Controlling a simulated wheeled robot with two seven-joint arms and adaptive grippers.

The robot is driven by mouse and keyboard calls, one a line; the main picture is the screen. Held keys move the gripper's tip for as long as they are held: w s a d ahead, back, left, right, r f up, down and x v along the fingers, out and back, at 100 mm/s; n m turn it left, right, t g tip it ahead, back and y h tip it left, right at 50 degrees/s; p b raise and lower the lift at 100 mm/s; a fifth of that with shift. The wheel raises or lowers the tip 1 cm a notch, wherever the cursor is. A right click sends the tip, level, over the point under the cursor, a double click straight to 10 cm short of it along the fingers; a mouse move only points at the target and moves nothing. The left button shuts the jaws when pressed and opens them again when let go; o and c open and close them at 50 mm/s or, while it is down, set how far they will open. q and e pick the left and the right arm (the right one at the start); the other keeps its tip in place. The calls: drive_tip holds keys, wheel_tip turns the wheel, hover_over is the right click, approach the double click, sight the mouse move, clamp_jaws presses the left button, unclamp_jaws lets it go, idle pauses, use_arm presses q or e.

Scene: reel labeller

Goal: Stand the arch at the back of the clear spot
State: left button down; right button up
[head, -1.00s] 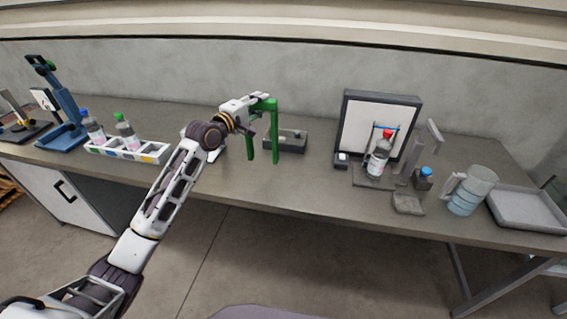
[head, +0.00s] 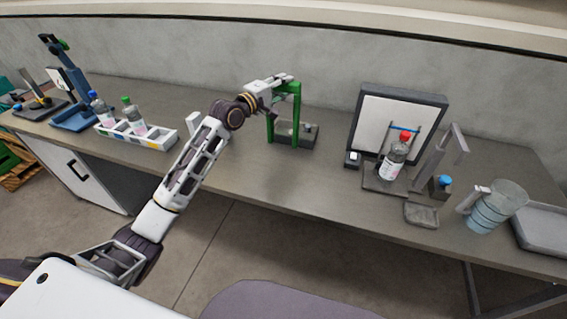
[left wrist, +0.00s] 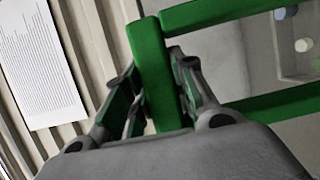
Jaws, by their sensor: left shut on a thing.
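The green arch (head: 297,112) is upright over the bench, its two legs pointing down, in front of a small grey block-like holder. My left gripper (head: 284,82) is shut on its top part. In the left wrist view the green bar of the arch (left wrist: 151,75) lies between the two fingers (left wrist: 155,95), and its other bars run off to the right. I cannot tell whether the feet touch the bench. The bench top (head: 235,170) in front of the arch is bare. My right gripper is not in view.
The grey holder (head: 309,138) stands close behind the arch. To the left is a white rack (head: 160,142) with bottles. To the right stand a framed white panel (head: 375,115), a red-capped bottle (head: 394,160), a grey post (head: 447,150) and a clear jug (head: 497,207).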

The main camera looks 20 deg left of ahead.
use_arm(q)
drive_tip(key=shift+f, duration=0.25)
wheel_tip(320, 180, down, 6)
drive_tip(key=shift+r, duration=0.1)
idle(0.4)
wheel_tip(320, 180, down, 4)
drive_tip(key=shift+r, duration=0.15)
idle(0.5)
